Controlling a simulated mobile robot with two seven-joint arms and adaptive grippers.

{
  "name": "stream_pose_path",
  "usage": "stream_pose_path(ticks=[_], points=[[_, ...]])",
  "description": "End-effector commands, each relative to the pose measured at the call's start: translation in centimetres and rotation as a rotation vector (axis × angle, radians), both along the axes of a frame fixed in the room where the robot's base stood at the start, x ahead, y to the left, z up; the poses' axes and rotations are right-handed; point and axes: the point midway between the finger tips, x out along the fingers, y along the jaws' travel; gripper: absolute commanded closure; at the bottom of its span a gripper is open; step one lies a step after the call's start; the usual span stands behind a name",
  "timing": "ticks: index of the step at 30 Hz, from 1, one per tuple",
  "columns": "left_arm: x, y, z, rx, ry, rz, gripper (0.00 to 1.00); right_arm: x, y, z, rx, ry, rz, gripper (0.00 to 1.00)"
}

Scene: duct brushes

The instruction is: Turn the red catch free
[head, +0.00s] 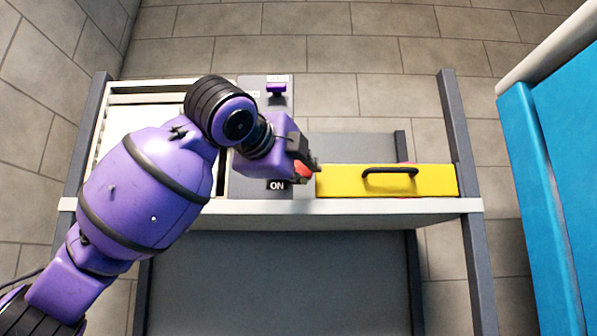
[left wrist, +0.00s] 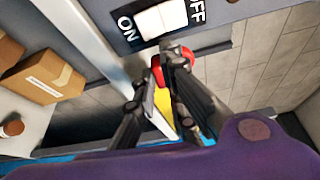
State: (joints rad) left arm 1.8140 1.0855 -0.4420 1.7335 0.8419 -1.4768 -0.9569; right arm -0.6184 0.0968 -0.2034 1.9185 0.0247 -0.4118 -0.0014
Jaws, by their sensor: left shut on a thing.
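The red catch (head: 303,171) sits at the left end of the yellow drawer front (head: 340,184), which has a black handle (head: 390,171). My left gripper (head: 310,165) comes in from the left and is shut on the catch, hiding part of it. In the left wrist view the red catch (left wrist: 187,54) shows at the tips of my left gripper (left wrist: 166,70), and a strip of the yellow front (left wrist: 163,102) shows between its fingers. I cannot tell exactly how far the catch is turned. My right gripper is not in view.
A grey panel with an ON label (head: 277,185) and a purple switch (head: 276,88) stands beside the catch. The wrist view shows a white rocker switch (left wrist: 160,20) and a cardboard box (left wrist: 45,78). A blue body (head: 545,190) stands at the right. Grey posts (head: 460,150) flank the frame.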

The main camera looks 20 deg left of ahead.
Motion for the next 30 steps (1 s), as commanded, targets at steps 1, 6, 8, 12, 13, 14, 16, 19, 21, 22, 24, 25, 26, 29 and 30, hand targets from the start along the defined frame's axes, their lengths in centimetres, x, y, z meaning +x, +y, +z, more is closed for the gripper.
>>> stream_pose_path(ticks=[1, 6, 8, 12, 13, 14, 16, 19, 21, 22, 24, 25, 26, 29, 30], points=[[0.06, -0.04, -0.20, -0.022, -0.003, -0.002, 1.00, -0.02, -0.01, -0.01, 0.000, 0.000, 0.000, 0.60], [0.04, -0.03, -0.21, -0.084, -0.023, -0.001, 1.00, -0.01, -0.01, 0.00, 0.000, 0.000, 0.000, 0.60], [0.03, -0.02, -0.19, -0.099, -0.026, -0.001, 1.00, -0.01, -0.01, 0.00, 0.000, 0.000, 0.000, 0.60], [0.02, 0.00, -0.16, -0.118, -0.032, 0.000, 1.00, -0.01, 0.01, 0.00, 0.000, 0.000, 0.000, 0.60], [0.02, 0.00, -0.16, -0.120, -0.033, 0.000, 1.00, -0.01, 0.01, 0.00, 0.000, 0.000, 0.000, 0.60], [0.01, 0.00, -0.16, -0.122, -0.034, 0.000, 1.00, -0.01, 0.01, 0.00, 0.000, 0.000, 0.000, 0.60], [0.01, 0.00, -0.16, -0.124, -0.033, 0.000, 1.00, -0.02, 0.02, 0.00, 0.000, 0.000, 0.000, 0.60], [0.02, 0.00, -0.16, -0.124, -0.033, 0.000, 1.00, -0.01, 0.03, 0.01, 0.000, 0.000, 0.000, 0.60], [0.02, 0.00, -0.17, -0.124, -0.033, 0.000, 1.00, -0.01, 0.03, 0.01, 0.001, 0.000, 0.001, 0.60], [0.02, 0.00, -0.17, -0.124, -0.033, 0.000, 1.00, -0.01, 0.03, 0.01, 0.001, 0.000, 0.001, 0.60], [0.02, 0.00, -0.17, -0.123, -0.032, 0.000, 0.89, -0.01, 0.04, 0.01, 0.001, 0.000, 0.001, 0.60], [0.03, 0.00, -0.17, -0.123, -0.032, 0.000, 0.85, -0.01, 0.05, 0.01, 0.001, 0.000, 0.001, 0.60], [0.02, -0.01, -0.17, -0.122, -0.032, 0.000, 0.81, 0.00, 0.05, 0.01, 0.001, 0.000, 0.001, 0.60], [0.02, 0.00, -0.16, -0.123, -0.033, 0.000, 0.71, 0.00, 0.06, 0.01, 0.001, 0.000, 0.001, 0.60], [0.02, 0.00, -0.15, -0.123, -0.033, 0.000, 0.71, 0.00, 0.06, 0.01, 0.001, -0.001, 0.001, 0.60]])
